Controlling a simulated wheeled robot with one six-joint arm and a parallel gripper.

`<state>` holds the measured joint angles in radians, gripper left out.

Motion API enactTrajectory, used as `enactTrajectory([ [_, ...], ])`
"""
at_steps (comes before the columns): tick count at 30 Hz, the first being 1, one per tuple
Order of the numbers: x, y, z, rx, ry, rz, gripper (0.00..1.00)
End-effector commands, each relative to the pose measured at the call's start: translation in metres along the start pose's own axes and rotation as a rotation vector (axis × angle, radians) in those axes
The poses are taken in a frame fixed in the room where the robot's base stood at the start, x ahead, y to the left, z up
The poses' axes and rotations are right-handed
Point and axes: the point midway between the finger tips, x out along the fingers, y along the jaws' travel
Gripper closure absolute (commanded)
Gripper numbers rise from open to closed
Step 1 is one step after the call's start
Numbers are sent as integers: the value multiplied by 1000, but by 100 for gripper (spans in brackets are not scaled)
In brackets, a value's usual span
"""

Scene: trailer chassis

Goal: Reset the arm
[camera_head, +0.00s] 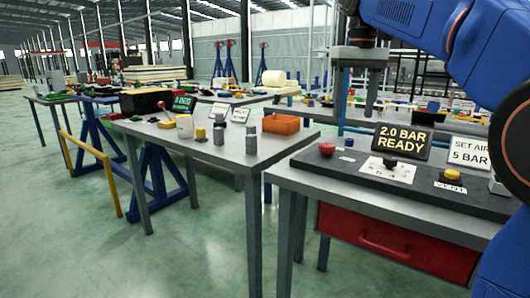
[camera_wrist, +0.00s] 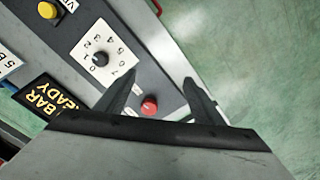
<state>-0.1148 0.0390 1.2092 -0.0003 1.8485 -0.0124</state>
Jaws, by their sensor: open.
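My gripper (camera_head: 357,104) hangs pointing down from my blue arm at the upper right of the head view, above the control panel. Its two fingers are apart with nothing between them. In the wrist view my gripper (camera_wrist: 160,79) also shows open and empty. Beyond the fingers lies the dark control panel (camera_head: 425,203) with a red button (camera_head: 327,149), a black dial knob (camera_head: 390,163) on a white scale and a yellow button (camera_head: 452,175). The red button (camera_wrist: 149,106) appears near the fingers in the wrist view. A display (camera_head: 403,142) reads "2.0 BAR READY".
A sign (camera_head: 469,152) reads "SET AIR 5 BAR". A red drawer (camera_head: 390,244) is under the panel's bench. The grey table (camera_head: 222,152) to the left holds grey cylinders, an orange bin (camera_head: 281,124) and a white cup. Green floor (camera_head: 60,235) is clear at the front left.

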Motion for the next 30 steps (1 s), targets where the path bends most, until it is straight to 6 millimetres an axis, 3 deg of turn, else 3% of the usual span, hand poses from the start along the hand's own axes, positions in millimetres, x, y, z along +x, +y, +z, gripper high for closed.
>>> enactTrajectory([
  [7, 21, 6, 38, 15, 44, 2, 38],
  [14, 65, 14, 94, 38, 109, 5, 38],
  [23, 140, 20, 172, 67, 195, 11, 38],
  [30, 213, 22, 235, 89, 266, 17, 38],
])
